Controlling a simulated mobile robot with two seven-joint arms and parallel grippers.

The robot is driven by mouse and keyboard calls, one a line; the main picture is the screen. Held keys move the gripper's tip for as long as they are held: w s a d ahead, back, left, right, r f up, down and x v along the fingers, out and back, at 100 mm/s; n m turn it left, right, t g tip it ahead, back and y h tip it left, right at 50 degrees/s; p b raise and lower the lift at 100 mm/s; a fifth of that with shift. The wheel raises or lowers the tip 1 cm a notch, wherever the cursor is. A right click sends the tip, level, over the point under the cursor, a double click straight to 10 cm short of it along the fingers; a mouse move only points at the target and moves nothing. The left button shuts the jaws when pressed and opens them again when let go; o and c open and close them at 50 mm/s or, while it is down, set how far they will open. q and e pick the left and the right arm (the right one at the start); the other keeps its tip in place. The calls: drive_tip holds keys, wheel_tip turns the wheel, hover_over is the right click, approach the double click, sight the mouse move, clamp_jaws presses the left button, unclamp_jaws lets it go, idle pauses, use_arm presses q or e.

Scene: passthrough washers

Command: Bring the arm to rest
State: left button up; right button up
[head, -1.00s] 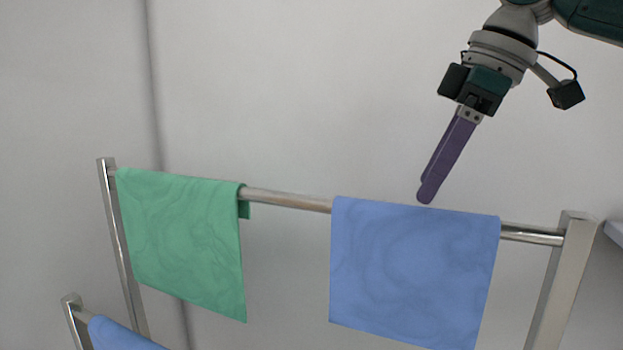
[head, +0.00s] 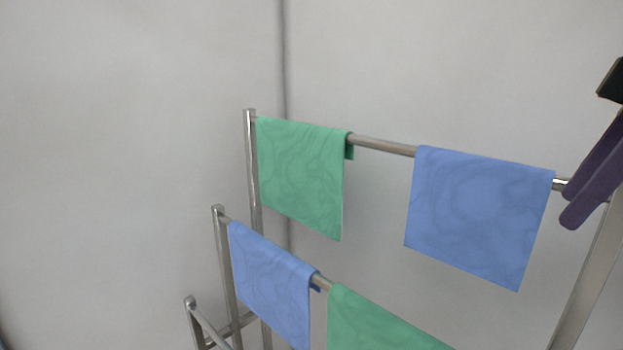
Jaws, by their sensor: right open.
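My right gripper (head: 580,208) is at the right edge of the head view, partly cut off. Its purple fingers point down and left, look parted, and hold nothing that I can see. They show in front of the right end of the rack's top rail, right of the upper blue cloth (head: 478,215). I cannot tell how far they are from the rail or post. My left gripper is not in view.
A metal rack's top rail (head: 385,146) carries a green cloth (head: 300,175) and the upper blue cloth. A lower rail carries another blue cloth (head: 270,285) and another green cloth (head: 375,325). Bare walls stand behind. The space above the rack is clear at left and middle.

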drive_tip(key=s+a+f+p, duration=0.3)
drive_tip(key=s+a+f, duration=0.7)
drive_tip(key=a+f, duration=0.3)
drive_tip(key=s+d+m+h+p, duration=0.1)
drive_tip(key=s+m, duration=0.2)
drive_tip(key=s, duration=0.2)
drive_tip(key=s+r+m+h+p, duration=0.1)
drive_tip(key=s+m, duration=0.2)
drive_tip(key=s, duration=0.3)
drive_tip(key=shift+s+d+r+m+t+p, duration=0.25)
drive_tip(key=shift+s+d+m+t+p, duration=0.05)
drive_tip(key=shift+d, duration=0.05)
